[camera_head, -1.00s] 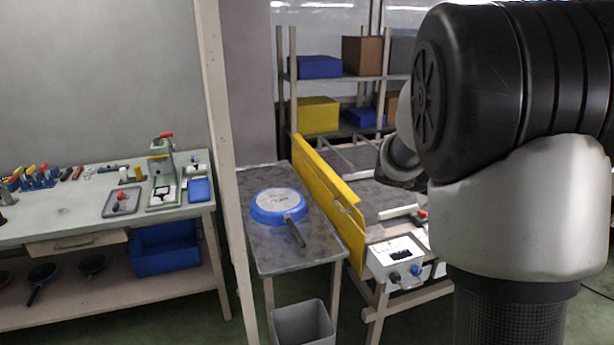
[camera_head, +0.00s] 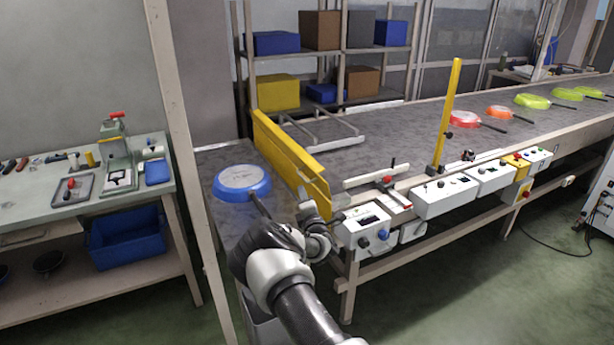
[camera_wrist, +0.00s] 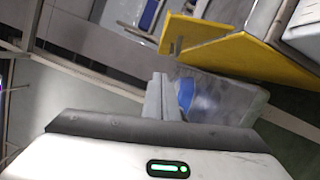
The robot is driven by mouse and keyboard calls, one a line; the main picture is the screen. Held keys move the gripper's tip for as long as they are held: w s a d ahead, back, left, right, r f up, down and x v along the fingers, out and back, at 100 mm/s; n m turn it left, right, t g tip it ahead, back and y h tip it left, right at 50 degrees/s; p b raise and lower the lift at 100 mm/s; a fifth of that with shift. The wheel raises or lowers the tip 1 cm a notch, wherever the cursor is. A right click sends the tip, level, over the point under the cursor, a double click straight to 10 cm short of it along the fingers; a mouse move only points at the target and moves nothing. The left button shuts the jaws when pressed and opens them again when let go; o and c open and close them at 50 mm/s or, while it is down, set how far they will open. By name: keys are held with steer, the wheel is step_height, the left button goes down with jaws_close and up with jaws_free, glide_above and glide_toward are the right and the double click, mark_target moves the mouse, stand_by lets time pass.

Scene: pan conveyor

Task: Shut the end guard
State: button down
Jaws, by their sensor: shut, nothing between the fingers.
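The end guard (camera_head: 285,150) is a long yellow panel at the conveyor's left end, between the belt and a small grey side table. Its near end is close to the white control box. I cannot tell how far it stands open. In the wrist view the yellow guard (camera_wrist: 235,50) spans the upper right, with a folded edge at its left end. My gripper (camera_head: 318,222) is just in front of the guard's near end; a gap or touch cannot be told. In the wrist view my gripper's fingers (camera_wrist: 160,97) are shut and empty, below the guard.
A blue pan (camera_head: 242,180) lies on the side table (camera_head: 215,158), left of the guard. The control box (camera_head: 363,228) is right of my gripper. A yellow post (camera_head: 447,115) stands at the belt's front edge. Several pans sit farther along the belt (camera_head: 400,130).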

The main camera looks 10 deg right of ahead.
steer(key=shift+w+d+r+b, duration=0.3)
steer(key=shift+w+d+b, duration=0.35)
steer(key=shift+w, duration=1.1)
steer(key=shift+w+d+r+b, duration=0.3)
steer(key=shift+w+d+b, duration=0.3)
steer(key=shift+w, duration=1.1)
steer(key=shift+w+d+r+b, duration=0.3)
steer(key=shift+w+d+b, duration=0.35)
steer(key=shift+w, duration=1.1)
steer(key=shift+a+r+p, duration=0.1)
steer(key=shift+r+p, duration=0.05)
steer(key=shift+p, duration=0.35)
